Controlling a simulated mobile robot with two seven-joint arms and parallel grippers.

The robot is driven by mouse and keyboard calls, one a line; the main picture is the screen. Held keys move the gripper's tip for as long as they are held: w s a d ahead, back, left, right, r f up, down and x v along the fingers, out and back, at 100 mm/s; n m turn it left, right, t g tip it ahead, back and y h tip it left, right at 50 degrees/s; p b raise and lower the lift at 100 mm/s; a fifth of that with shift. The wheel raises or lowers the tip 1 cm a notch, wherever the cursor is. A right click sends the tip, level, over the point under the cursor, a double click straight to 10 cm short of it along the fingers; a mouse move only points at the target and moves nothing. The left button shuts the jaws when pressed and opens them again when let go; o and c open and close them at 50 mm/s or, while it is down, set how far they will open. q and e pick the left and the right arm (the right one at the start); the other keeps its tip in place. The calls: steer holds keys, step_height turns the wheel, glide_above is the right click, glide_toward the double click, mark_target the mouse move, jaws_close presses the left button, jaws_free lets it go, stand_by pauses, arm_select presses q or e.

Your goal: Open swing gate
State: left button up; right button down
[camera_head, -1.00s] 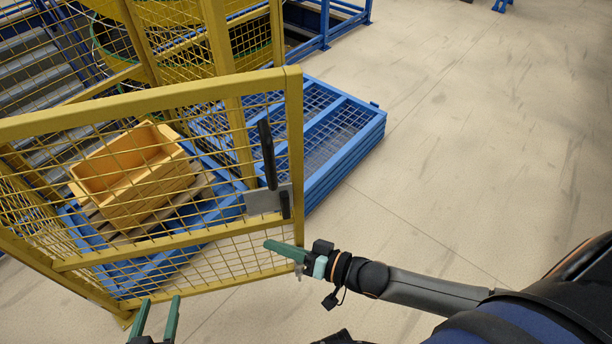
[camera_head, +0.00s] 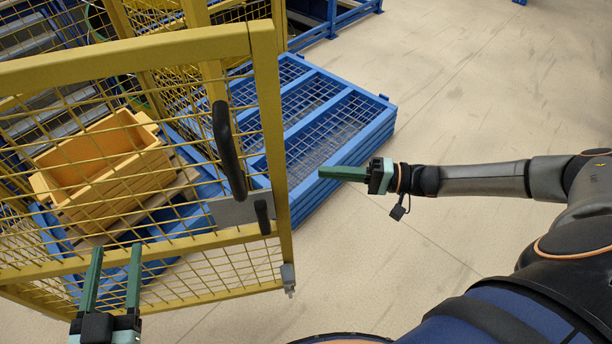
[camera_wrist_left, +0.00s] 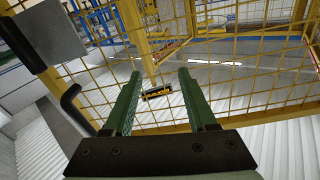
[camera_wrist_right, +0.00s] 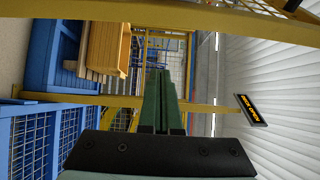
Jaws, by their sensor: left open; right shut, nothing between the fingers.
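The yellow mesh swing gate (camera_head: 140,46) fills the left of the head view, with its free edge post (camera_head: 270,130) standing out from the fence. A black handle (camera_head: 228,150) and a grey latch plate (camera_head: 238,210) are on that edge. My left gripper (camera_head: 116,272) is open and empty in front of the lower mesh, left of the handle. In the left wrist view its fingers (camera_wrist_left: 158,100) point at the mesh, with the black handle (camera_wrist_left: 75,108) at left. My right gripper (camera_head: 322,173) is shut and empty, right of the gate's free edge and apart from it.
Behind the gate, a yellow-orange crate (camera_head: 100,155) sits on a pallet. A blue mesh-topped platform (camera_head: 350,120) lies beyond the free edge. A dark sign (camera_wrist_right: 250,108) shows in the right wrist view. The floor (camera_head: 490,90) at right is clear.

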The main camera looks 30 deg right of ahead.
arm_select(q)
step_height(320, 180, up, 7)
steer(key=s+m+t+h+b, duration=0.1)
steer(key=t+h, duration=0.1)
steer(key=shift+d+m, duration=0.25)
steer(key=shift+m, duration=0.05)
arm_select(e)
steer(key=w+a, duration=0.1)
steer(key=a, duration=0.8)
arm_select(q)
steer(key=shift+s, duration=0.1)
